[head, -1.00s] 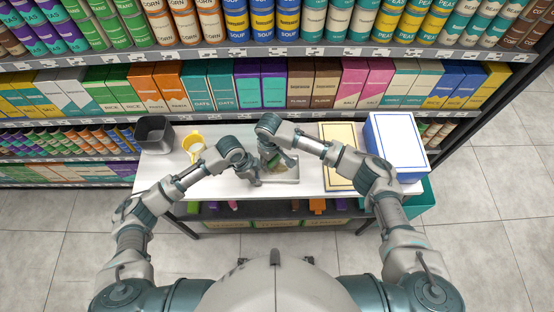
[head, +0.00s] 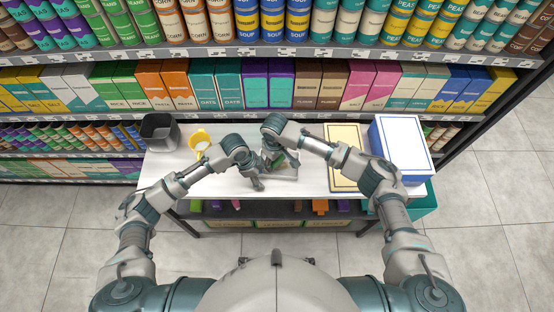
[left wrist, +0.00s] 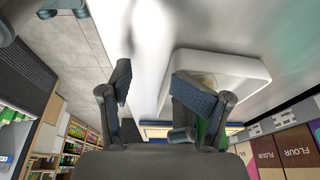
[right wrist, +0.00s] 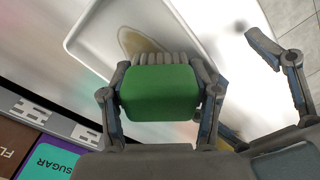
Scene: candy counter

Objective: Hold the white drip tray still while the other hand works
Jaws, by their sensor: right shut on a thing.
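The white drip tray (left wrist: 238,65) lies on the white counter; in the head view my grippers partly cover it. My left gripper (left wrist: 150,88) is open at the tray's edge, one finger over the tray side and the other outside it. I cannot tell whether either finger touches the rim. My right gripper (right wrist: 160,100) is shut on a green scrubbing brush (right wrist: 160,92) with pale bristles, held over the tray. A brown stain (right wrist: 135,40) shows on the tray floor next to the bristles.
A dark open bin (head: 159,132) and a yellow cup (head: 200,141) stand at the counter's left. A yellow-bordered panel (head: 345,160) and a blue box with a white top (head: 402,148) are at the right. Stocked shelves rise behind.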

